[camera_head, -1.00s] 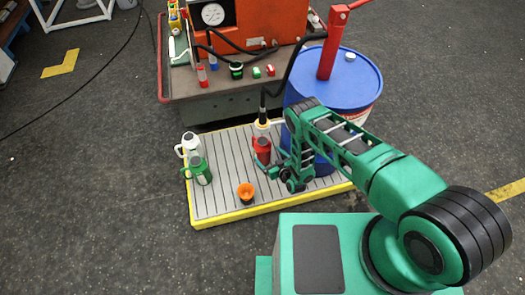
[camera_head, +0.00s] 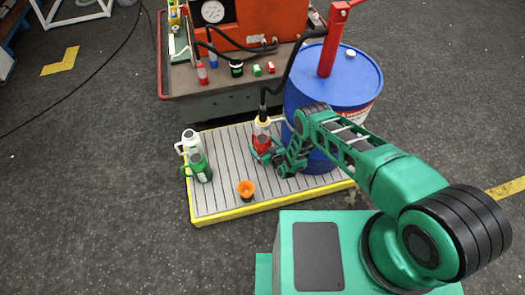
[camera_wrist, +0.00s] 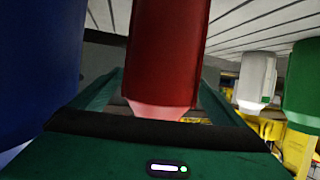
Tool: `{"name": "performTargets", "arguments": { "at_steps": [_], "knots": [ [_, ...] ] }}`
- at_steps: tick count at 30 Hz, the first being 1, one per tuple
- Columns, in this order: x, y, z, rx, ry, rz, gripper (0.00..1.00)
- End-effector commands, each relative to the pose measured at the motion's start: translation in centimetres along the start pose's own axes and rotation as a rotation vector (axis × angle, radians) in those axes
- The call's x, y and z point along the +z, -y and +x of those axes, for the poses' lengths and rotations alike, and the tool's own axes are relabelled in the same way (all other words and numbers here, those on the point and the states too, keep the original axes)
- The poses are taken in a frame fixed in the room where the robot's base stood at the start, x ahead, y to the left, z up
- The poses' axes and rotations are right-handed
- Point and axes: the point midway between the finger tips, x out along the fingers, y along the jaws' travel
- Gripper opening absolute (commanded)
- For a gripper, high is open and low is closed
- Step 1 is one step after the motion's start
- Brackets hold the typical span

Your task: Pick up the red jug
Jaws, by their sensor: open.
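The red jug (camera_head: 262,142) stands on the slatted, yellow-edged platform (camera_head: 225,210), just left of the blue drum. My gripper (camera_head: 264,154) is at the jug's near side, low down, and partly covers it. In the wrist view the red jug (camera_wrist: 168,50) fills the middle, between the two green fingers of my open gripper (camera_wrist: 160,92). The view looks upside down, with the slats at the top. Whether the fingers touch the jug cannot be told.
The blue drum (camera_head: 340,85) with a red hand pump (camera_head: 330,45) stands close on the right. A black hose (camera_head: 275,90) hangs down by the jug. A white jug (camera_head: 190,139), a green jug (camera_head: 199,168) and an orange funnel (camera_head: 247,189) are on the platform's left.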

Motion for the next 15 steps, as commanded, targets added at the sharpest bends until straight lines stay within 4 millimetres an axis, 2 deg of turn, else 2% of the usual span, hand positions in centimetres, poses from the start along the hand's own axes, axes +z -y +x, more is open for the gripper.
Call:
{"name": "performTargets", "arguments": {
  "at_steps": [2, 3, 13, 15],
  "knots": [
    [-0.01, 0.01, -0.01, 0.000, 0.000, 0.000, 0.94],
    [-0.01, 0.01, -0.01, 0.000, 0.000, 0.000, 0.89],
    [-0.02, 0.02, -0.02, 0.000, 0.000, 0.000, 0.10],
    [-0.27, -0.01, 0.08, 0.000, -0.005, 0.000, 0.09]
  ]
}}
